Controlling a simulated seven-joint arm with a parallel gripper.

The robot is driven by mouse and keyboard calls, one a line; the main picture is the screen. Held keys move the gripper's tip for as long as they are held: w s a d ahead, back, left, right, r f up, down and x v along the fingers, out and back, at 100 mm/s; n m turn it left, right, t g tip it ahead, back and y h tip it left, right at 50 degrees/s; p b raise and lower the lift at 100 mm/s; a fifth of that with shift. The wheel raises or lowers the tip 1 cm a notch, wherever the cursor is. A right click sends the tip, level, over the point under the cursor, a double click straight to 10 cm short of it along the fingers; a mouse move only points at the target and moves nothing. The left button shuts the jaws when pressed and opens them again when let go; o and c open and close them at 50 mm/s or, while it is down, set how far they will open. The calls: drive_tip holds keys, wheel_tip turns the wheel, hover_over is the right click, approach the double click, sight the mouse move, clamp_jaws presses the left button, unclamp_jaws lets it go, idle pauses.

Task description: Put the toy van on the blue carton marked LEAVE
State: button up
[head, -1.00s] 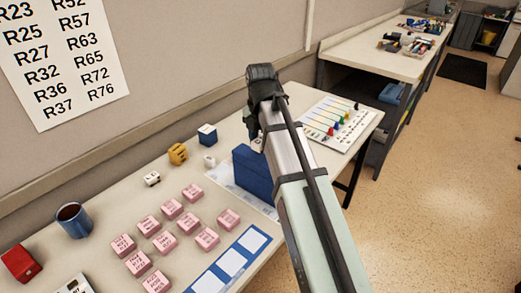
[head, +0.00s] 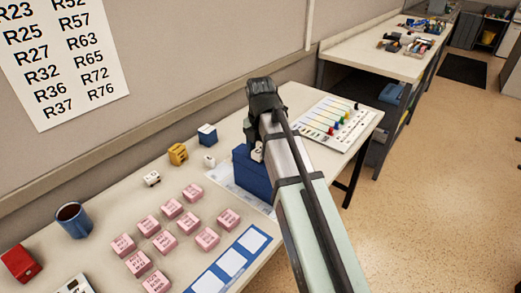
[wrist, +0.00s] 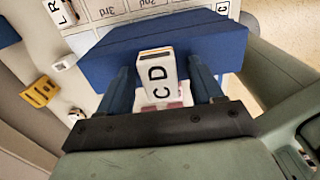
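A small white block-like toy (wrist: 154,76) with black letters "CD" and an orange stripe at its top is between the two fingers of my gripper (wrist: 162,84). I take it to be the toy van, though its shape is mostly hidden. In the head view the toy (head: 257,154) shows as a small white patch beside my wrist. The blue carton (head: 250,173) stands on the table just below it, and fills the upper middle of the wrist view (wrist: 110,58). Whether the toy touches the carton I cannot tell. The LEAVE marking is not readable.
Behind and left stand a yellow toy (head: 178,154), a blue-and-white block (head: 207,134), and small white items (head: 152,179). Several pink blocks (head: 165,241) lie in front. A blue mug (head: 74,220) is at left. A board with coloured pieces (head: 330,125) lies right.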

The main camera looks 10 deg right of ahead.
sight(260, 150)
drive_tip(key=shift+r, duration=3.9)
